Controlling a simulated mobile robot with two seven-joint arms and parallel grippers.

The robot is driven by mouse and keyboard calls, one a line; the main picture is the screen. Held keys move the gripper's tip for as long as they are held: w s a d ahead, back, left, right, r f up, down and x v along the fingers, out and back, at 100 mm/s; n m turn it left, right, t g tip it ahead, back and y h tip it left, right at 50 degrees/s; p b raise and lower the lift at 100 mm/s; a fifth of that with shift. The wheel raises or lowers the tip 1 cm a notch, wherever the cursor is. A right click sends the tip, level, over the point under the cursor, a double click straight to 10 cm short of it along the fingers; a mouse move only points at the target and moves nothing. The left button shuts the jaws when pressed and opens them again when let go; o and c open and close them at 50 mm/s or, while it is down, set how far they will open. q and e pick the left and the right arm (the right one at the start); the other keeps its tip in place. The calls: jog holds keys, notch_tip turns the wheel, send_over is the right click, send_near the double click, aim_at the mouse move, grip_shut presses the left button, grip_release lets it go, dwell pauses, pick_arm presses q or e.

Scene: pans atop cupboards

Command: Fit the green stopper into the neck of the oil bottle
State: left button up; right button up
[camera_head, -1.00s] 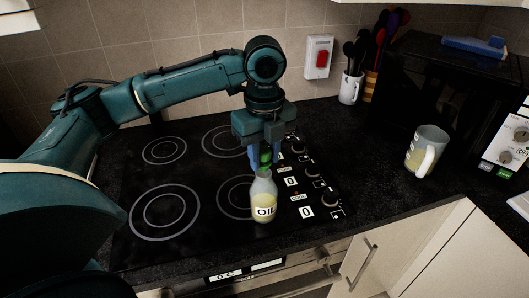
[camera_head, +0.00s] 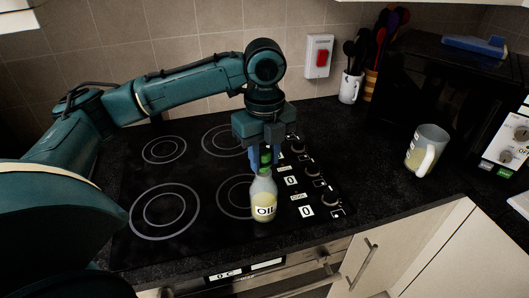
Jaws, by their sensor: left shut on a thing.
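The oil bottle (camera_head: 264,199), pale with a yellowish lower part and an "OIL" label, stands upright on the black cooktop (camera_head: 190,262) near its front edge. My left gripper (camera_head: 262,160) points down over the bottle and is shut on the green stopper (camera_head: 265,157). The stopper is at the top of the bottle's neck. I cannot tell whether it sits inside the neck or just above it, as the blue fingers partly hide the spot. My right gripper is not in view.
Control knobs (camera_head: 312,171) and labels line the cooktop's right side. A mug (camera_head: 427,149) stands on the dark counter at the right. The counter right of the cooktop is mostly clear.

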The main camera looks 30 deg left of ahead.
aim_at(264, 152)
pick_arm(q)
jog(key=shift+f, duration=1.05)
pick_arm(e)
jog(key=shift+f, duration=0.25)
pick_arm(q)
jog(key=o, duration=1)
jog(key=shift+o, duration=0.2)
notch_tip(264, 152, up, 12)
jog(key=shift+f, duration=0.1)
jog(key=shift+r, duration=0.75)
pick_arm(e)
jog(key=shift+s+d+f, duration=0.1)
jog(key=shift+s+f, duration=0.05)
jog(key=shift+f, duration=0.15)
pick_arm(q)
jog(key=shift+s, duration=0.1)
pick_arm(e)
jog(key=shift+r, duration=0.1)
